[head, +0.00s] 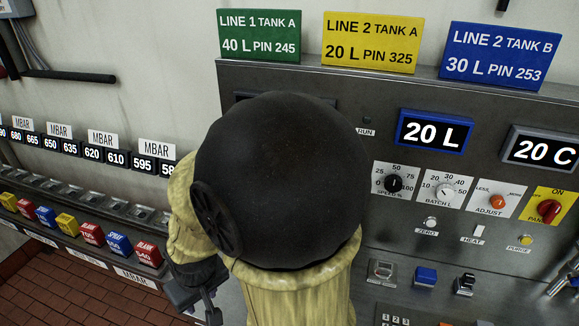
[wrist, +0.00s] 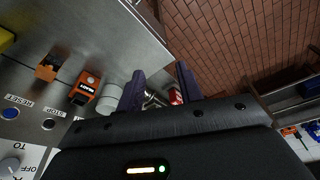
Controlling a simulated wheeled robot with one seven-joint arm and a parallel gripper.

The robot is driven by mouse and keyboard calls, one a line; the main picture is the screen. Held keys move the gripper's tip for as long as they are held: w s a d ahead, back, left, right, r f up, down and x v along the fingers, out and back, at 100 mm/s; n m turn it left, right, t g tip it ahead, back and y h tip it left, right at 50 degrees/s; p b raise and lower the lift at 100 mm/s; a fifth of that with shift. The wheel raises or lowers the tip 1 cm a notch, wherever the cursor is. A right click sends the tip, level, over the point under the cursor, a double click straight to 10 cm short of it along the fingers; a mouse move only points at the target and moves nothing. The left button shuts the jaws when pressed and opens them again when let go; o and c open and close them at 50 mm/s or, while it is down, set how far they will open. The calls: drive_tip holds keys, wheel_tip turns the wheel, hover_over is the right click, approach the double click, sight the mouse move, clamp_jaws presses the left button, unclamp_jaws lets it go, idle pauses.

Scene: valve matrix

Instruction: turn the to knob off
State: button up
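A pale round knob (wrist: 10,168) sits at the bottom left edge of the wrist view, on a white plate with the words TO and OFF, partly cut off. I cannot make out this knob in the head view. My gripper (wrist: 160,72) shows two purple fingers spread apart with nothing clearly held between them. It is to the right of the knob and apart from it, pointing past the panel edge toward the brick floor. In the head view my gripper (head: 211,306) is low, left of my arm, and mostly hidden.
An orange-and-black switch (wrist: 86,88) and a blue button (wrist: 10,113) are on the panel in the wrist view. In the head view, my arm covers the panel's middle. Dials, blue display (head: 433,132) and red PAN knob (head: 549,209) fill the right; a block row (head: 92,234) runs left.

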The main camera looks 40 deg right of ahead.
drive_tip(key=shift+s+d, duration=0.1)
drive_tip(key=shift+s, duration=0.05)
drive_tip(key=o, duration=0.3)
drive_tip(key=shift+s, duration=0.25)
drive_tip(key=shift+o, duration=1)
drive_tip(key=w+d+f+m+t+h+p, duration=0.1)
drive_tip(key=w+d+f+m+h+p, duration=0.3)
drive_tip(key=d, duration=0.3)
drive_tip(key=w+d+f+m+t+h+p, duration=0.1)
drive_tip(key=w+d+m+h+p, duration=0.15)
drive_tip(key=d+m+p, duration=0.35)
drive_tip(key=s+d+r+m+t+h+p, duration=0.1)
drive_tip(key=d+r+t+h+p, duration=0.2)
drive_tip(key=d+r+h, duration=0.6)
drive_tip(key=d+r+p, duration=0.1)
drive_tip(key=d, duration=0.1)
drive_tip(key=shift+s+d+r+t+p, duration=0.2)
drive_tip(key=shift+d+r+t+p, duration=0.1)
drive_tip(key=shift+r+t+p, duration=0.1)
